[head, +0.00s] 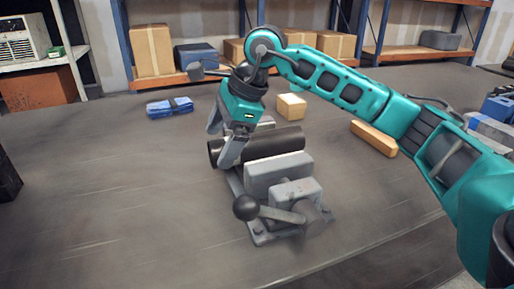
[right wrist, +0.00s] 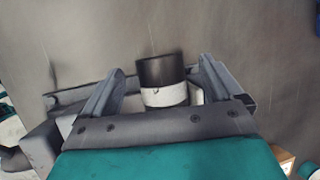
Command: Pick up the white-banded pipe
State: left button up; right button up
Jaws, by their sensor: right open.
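The white-banded pipe (head: 275,143) is a dark cylinder lying along the grey vise-like fixture (head: 278,172) in the head view. My right gripper (head: 221,147) comes down over the pipe's left part, its fingers spread on either side. In the right wrist view the pipe (right wrist: 160,70) and its white band (right wrist: 165,96) show between the two open fingers of the right gripper (right wrist: 161,66), with gaps at the sides. In the head view the band is hidden behind the gripper. My left gripper is not in view.
The fixture has a lever with a black ball knob (head: 246,207) at its front. A blue bundle (head: 170,107), a tan block (head: 291,106) and a long tan piece (head: 374,138) lie around it. The front left of the grey surface is clear. Shelves with boxes stand behind.

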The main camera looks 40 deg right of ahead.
jog(key=x, duration=0.2)
jog(key=shift+w+a+f, duration=0.1)
jog(key=shift+a+f, duration=0.05)
jog(key=shift+f, duration=0.15)
jog(key=shift+c, duration=0.2)
jog(key=c, duration=1.5)
jog(key=shift+r, duration=0.1)
jog(key=shift+c, duration=0.3)
jog(key=shift+r, duration=0.15)
